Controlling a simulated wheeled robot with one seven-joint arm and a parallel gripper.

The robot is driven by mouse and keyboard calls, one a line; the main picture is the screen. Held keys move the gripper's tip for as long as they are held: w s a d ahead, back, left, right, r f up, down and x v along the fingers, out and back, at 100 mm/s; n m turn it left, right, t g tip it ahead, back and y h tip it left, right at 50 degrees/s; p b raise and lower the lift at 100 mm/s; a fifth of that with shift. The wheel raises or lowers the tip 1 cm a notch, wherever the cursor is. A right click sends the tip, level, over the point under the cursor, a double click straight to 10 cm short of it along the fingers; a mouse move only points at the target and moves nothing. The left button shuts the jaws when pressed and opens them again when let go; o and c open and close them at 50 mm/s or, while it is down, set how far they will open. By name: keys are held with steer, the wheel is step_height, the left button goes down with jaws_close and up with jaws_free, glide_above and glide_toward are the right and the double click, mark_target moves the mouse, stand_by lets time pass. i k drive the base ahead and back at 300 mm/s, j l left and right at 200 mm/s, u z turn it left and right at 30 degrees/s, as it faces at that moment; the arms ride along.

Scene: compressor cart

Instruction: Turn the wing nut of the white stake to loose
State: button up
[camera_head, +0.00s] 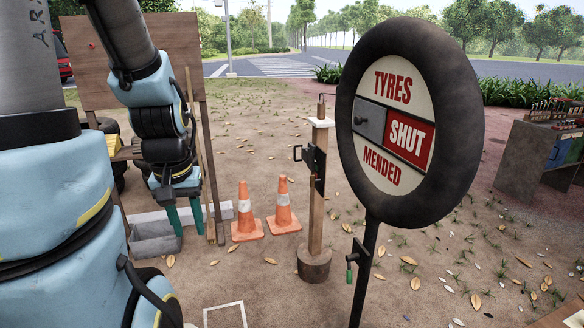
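No stake that is plainly white and no clear wing nut show in the head view. I cannot tell whether this is the stake meant. My gripper (187,234) hangs downward at the left, its two teal fingers apart with nothing seen between them. It is left of the post, apart from it, and close to a grey trough.
The grey trough (155,240) lies by my gripper. Two orange cones (245,218) (283,212) stand between gripper and post. A round tyre-framed sign (450,120) on a dark pole (363,275) stands right of the post. A workbench (530,158) is far right. Leaf-strewn ground lies between.

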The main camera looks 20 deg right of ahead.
mark_target(313, 180)
steer(key=i+z, duration=0.1)
steer(key=i, duration=0.5)
steer(key=i+j+z, duration=0.1)
steer(key=i, duration=0.5)
steer(key=i+j+z, duration=0.1)
steer(key=i, duration=0.5)
